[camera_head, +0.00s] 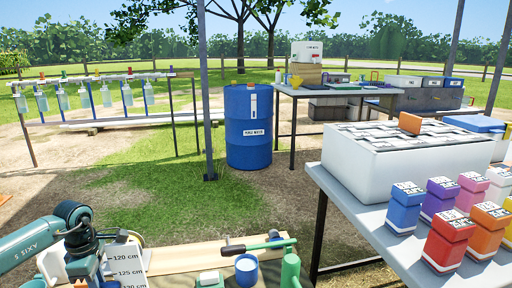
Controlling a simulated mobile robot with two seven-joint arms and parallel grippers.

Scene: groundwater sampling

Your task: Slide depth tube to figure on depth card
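A white depth card (126,272) stands at the lower left, with the lines 120 cm, 125 cm and 130 cm readable. Its lower part is cut off by the picture's bottom edge. My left gripper (88,272) hangs down just left of the card's figures and overlaps its left side. Its fingertips are not clearly visible, so I cannot tell whether it is open or what it holds. I cannot make out a depth tube with certainty; it may be hidden by the gripper or below the picture. My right gripper is not in view.
A white table (367,217) with coloured bottles (405,209) stands right. A blue drum (248,140) stands behind.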

